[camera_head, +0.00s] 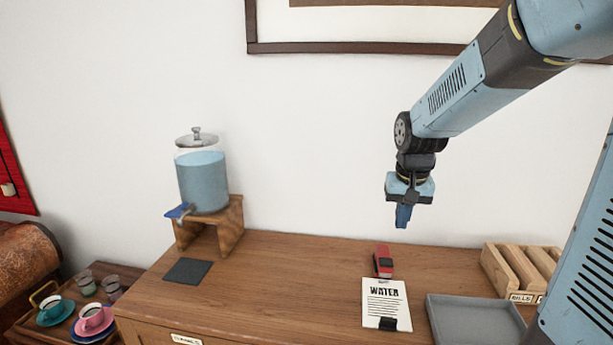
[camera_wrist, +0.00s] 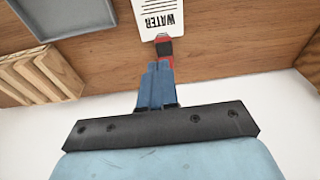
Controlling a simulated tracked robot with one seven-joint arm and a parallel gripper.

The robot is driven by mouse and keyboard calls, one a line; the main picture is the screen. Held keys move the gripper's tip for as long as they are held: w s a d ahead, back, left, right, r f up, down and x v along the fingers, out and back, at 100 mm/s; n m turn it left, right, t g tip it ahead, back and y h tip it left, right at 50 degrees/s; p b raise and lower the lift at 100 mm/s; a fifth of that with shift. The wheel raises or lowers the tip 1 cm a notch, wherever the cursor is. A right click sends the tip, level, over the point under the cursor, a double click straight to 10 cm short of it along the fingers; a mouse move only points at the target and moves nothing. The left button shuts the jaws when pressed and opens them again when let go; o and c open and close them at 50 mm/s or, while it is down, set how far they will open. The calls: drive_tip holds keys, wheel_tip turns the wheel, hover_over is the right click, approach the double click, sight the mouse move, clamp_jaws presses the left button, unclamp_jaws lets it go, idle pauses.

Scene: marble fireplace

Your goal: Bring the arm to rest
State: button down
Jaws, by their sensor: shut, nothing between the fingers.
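My gripper (camera_head: 403,216) hangs pointing down above the wooden dresser, in front of the white wall. Its blue fingers are closed together with nothing between them. In the wrist view, my gripper (camera_wrist: 160,68) shows its shut fingers in front of a red and black stapler-like object (camera_wrist: 164,47). That object (camera_head: 383,261) lies on the dresser top, well below the fingertips in the head view. My arm reaches in from the upper right and is bent downward at the wrist.
The dresser top (camera_head: 300,270) bears a paper headed "WATER" (camera_head: 385,300), a grey tray (camera_head: 475,318) and a wooden sorter (camera_head: 515,270). A water dispenser (camera_head: 203,180) stands on a wooden stand at left, by a dark mat (camera_head: 187,271). Cups (camera_head: 93,318) stand lower left. A picture frame (camera_head: 350,47) hangs above.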

drive_tip(key=s+r+n+t, duration=0.1)
drive_tip(key=s+r, duration=0.3)
drive_tip(key=s, duration=0.5)
drive_tip(key=s+r+n+t, duration=0.1)
drive_tip(key=s+r, duration=0.3)
drive_tip(key=s, duration=0.5)
drive_tip(key=shift+s+r+t, duration=0.15)
drive_tip(key=shift+r+t, duration=0.2)
drive_tip(key=shift+t, duration=0.55)
drive_tip(key=shift+d, duration=0.1)
